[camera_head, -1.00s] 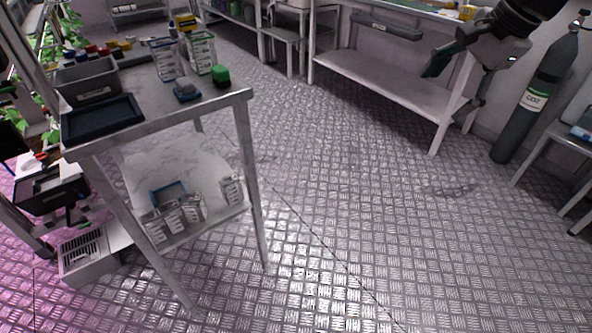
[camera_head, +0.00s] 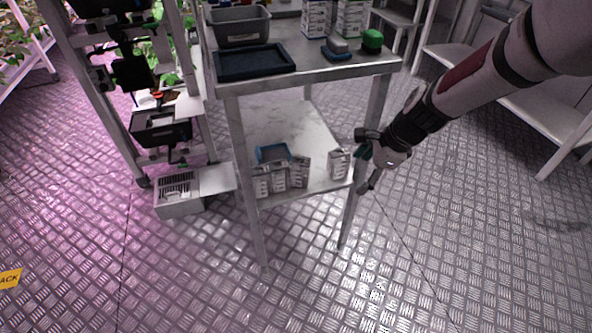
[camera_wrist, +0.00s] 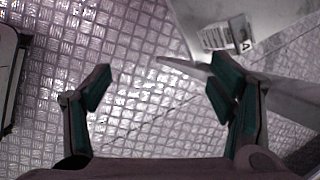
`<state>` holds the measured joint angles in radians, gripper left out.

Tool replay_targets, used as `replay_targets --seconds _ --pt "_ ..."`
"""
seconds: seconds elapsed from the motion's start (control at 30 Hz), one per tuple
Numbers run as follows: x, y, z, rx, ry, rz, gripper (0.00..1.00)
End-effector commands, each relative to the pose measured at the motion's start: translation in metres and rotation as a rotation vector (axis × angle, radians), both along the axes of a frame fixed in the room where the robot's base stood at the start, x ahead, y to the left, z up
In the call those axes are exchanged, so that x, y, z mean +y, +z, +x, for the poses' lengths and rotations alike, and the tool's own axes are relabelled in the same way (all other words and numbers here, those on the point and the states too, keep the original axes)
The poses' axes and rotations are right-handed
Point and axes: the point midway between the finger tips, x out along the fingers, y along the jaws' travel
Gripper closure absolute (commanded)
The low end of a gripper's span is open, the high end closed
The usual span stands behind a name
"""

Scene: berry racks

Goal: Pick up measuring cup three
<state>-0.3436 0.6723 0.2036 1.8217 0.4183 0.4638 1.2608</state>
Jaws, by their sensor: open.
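Several small white-grey labelled containers stand on the lower shelf of the metal table: a cluster (camera_head: 281,177) at the left front, and a single one (camera_head: 339,163) at the right front. I cannot tell which, if any, is measuring cup three. My gripper (camera_head: 362,167) is open and empty beside the shelf's right front corner, just right of the single container. In the wrist view my gripper (camera_wrist: 158,88) has its fingers spread over bare floor.
The table's right front leg (camera_head: 350,215) stands close to my gripper. A blue tray (camera_head: 273,153) lies behind the cluster. The tabletop holds a dark tray (camera_head: 253,62), a grey bin (camera_head: 238,27) and a green-topped item (camera_head: 372,40). The floor in front is clear.

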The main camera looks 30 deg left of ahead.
Motion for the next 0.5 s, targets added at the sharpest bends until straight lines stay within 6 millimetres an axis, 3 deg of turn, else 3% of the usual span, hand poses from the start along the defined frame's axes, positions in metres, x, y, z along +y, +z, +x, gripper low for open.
replay_targets --seconds 0.1,0.23,0.5 --pt "0.024 -0.026 0.001 0.038 -0.071 0.021 0.23" --pt "0.041 -0.050 0.002 0.068 -0.147 0.037 0.23" --pt "0.067 -0.064 0.005 0.083 -0.190 0.049 0.23"
